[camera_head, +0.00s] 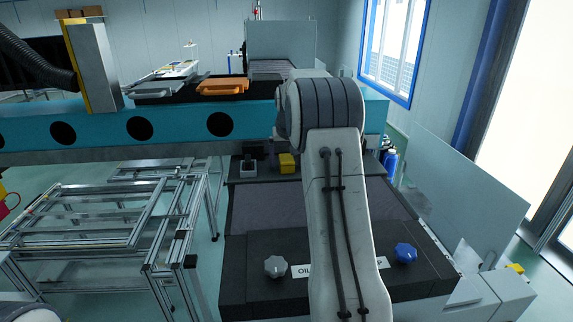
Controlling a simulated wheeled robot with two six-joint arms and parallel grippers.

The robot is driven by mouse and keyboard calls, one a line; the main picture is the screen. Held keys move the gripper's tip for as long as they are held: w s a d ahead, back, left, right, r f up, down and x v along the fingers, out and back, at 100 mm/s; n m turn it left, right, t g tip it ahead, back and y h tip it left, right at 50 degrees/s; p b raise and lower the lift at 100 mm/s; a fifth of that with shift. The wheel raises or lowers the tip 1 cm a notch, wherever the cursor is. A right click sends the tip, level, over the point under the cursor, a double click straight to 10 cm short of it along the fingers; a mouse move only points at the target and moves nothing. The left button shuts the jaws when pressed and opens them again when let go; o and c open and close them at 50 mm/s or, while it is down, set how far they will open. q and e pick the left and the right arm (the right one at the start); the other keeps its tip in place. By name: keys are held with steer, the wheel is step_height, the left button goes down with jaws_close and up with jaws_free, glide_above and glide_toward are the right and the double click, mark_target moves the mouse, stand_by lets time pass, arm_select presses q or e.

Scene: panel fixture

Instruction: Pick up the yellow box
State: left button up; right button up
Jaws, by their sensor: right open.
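The yellow box (287,163) is small and sits at the back of the dark panel fixture (245,205), just left of my right arm. My right arm rises through the middle of the view and bends at a grey-banded joint above and right of the box. My right gripper is mostly hidden by this arm, so its exact place relative to the box cannot be told. It is open, and the box is not seen in its grasp. My left gripper is not in view.
A small grey block (248,168) sits left of the box, with a dark part above it. A teal beam (175,128) crosses behind. A grey knob (275,266) and a blue knob (405,253) stand in front.

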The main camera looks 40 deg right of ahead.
steer(key=c, duration=1.3)
jaws_close()
steer(key=shift+r, duration=0.1)
